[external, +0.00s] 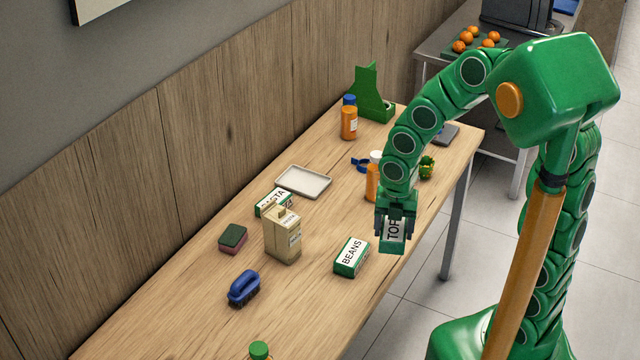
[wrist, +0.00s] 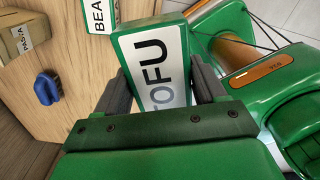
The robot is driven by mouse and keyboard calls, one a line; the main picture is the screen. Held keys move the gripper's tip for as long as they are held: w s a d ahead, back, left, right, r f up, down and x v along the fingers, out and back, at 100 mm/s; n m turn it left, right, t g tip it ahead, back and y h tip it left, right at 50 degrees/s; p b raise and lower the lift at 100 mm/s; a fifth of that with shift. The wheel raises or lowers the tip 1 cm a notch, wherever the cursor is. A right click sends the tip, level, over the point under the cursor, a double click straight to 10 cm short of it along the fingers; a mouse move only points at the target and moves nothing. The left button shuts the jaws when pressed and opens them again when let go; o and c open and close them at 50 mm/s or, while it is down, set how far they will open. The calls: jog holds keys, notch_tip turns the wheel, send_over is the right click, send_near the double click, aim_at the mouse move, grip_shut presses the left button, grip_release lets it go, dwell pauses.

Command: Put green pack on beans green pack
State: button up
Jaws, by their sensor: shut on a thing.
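My gripper (external: 396,218) is shut on a green and white pack lettered TOFU (external: 393,238), held above the table's right edge. In the wrist view the tofu pack (wrist: 156,62) sits between the two dark fingers of the gripper (wrist: 162,78). The green and white BEANS pack (external: 351,257) lies on the table, to the left of and lower in the picture than the held pack. The two packs are apart. The beans pack (wrist: 100,14) shows only partly at the top of the wrist view.
An orange bottle (external: 372,184) stands behind my gripper.

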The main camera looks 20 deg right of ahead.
jog(key=shift+s+r, duration=0.1)
jog(key=shift+s, duration=0.55)
send_near(352, 252)
jog(key=s+d+r, duration=0.2)
jog(key=s+r, duration=0.1)
jog(key=s, duration=0.1)
jog(key=f, duration=0.1)
jog(key=w+f, duration=0.1)
jog(key=w+a+f, duration=0.1)
jog(key=shift+w+a+f, duration=0.1)
jog(key=shift+w+f, duration=0.15)
jog(key=shift+f, duration=0.15)
jog(key=shift+w+a+f, duration=0.2)
jog(key=shift+w+f, duration=0.2)
jog(key=shift+f, duration=0.1)
jog(key=shift+w+a+f, duration=0.15)
jog(key=shift+w+f, duration=0.2)
jog(key=shift+f, duration=1.7)
jog(key=shift+f, duration=0.1)
jog(key=o, duration=1.2)
